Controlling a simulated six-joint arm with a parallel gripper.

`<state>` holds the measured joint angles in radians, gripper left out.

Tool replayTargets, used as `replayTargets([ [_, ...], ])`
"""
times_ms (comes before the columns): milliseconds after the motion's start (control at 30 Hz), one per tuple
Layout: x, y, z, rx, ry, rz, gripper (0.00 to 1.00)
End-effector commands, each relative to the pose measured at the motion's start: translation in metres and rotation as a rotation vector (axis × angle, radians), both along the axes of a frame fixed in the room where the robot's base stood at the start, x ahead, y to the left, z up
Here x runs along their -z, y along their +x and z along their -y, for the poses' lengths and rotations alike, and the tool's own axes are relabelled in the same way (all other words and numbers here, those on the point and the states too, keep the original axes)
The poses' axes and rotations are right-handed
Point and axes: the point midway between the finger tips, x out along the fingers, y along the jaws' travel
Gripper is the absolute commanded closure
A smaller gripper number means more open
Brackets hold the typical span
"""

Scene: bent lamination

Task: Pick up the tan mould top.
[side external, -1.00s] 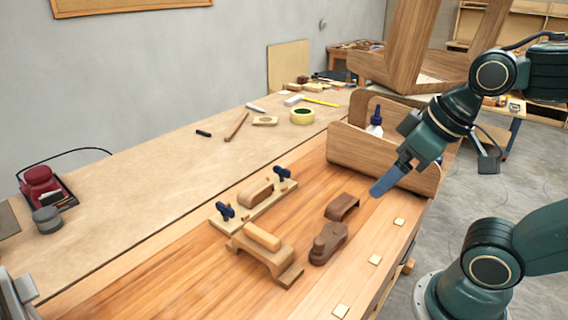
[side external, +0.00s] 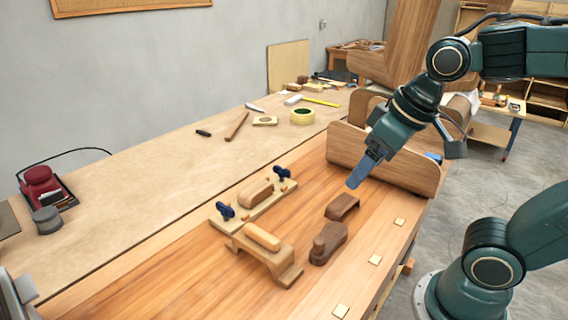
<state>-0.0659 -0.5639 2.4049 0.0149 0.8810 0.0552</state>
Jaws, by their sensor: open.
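The tan mould top (side external: 277,262) looks to be the arched tan piece with a pale bar-shaped handle on it. It rests upright on the near part of the bench, in front of the mould base. The mould base (side external: 240,213) is a tan board with a rounded block and two dark blue clamps. My gripper (side external: 355,181) is open, with blue fingers pointing down and left. It is in the air above and behind the dark brown arch, well to the right of the tan mould top. The gap between its fingers cannot be made out from this side.
A dark brown arch (side external: 342,206) and a dark brown block with a knob (side external: 328,243) lie right of the tan piece. A wooden caddy (side external: 375,165) stands behind my gripper. Several small pale squares (side external: 375,260) line the bench's right edge. Tape (side external: 302,116) lies farther back.

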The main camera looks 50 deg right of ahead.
Motion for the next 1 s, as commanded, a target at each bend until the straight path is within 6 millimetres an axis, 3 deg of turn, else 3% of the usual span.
replayTargets([
  [367,0.016,0.065,-0.03,-0.004,0.009,-0.115,0.24],
  [700,0.05,0.117,-0.066,-0.002,-0.002,-0.209,0.24],
  [1000,0.08,0.145,-0.091,0.002,-0.016,-0.262,0.24],
])
